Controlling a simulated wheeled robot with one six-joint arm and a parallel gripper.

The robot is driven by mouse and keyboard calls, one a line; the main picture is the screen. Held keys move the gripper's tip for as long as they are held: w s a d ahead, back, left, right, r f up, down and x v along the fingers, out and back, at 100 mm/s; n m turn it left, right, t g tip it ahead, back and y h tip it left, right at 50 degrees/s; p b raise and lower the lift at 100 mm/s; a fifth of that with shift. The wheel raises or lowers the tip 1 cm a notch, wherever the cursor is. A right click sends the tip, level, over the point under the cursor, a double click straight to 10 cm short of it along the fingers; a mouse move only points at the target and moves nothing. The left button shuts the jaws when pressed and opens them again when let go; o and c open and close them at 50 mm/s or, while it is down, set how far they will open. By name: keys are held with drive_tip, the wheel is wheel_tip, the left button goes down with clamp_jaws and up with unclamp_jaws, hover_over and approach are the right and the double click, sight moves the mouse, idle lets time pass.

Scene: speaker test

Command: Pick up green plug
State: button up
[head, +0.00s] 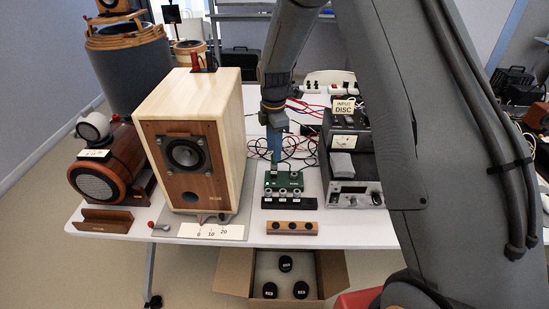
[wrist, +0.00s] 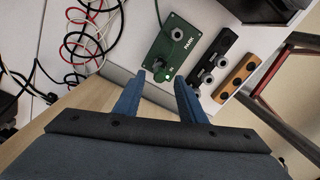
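A green box (wrist: 192,36) marked PARK lies on the white table in the wrist view. It carries a round dark socket (wrist: 177,34) and, at its near end, a small dark green upright piece (wrist: 161,73) that looks like the green plug. My gripper (wrist: 159,80) is open, with its blue fingertips apart on either side of this piece; I cannot tell whether they touch it. In the head view my gripper (head: 275,158) points down just above the back of the green box (head: 284,183). The plug itself is hard to make out there.
A wooden speaker (head: 188,145) stands left of my gripper. Stacked black devices (head: 349,150) stand close on the right. Red, black and green cables (head: 302,143) lie behind. A black strip (head: 289,203) and a wooden block (head: 291,228) lie in front. A cardboard box (head: 331,272) is below the table edge.

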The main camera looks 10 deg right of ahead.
drive_tip(key=shift+f+p, duration=0.5)
drive_tip(key=shift+f, duration=1.1)
drive_tip(key=shift+c, duration=0.3)
clamp_jaws()
wheel_tip(320, 180, up, 10)
drive_tip(key=b, duration=0.3)
drive_tip(key=shift+r, duration=0.2)
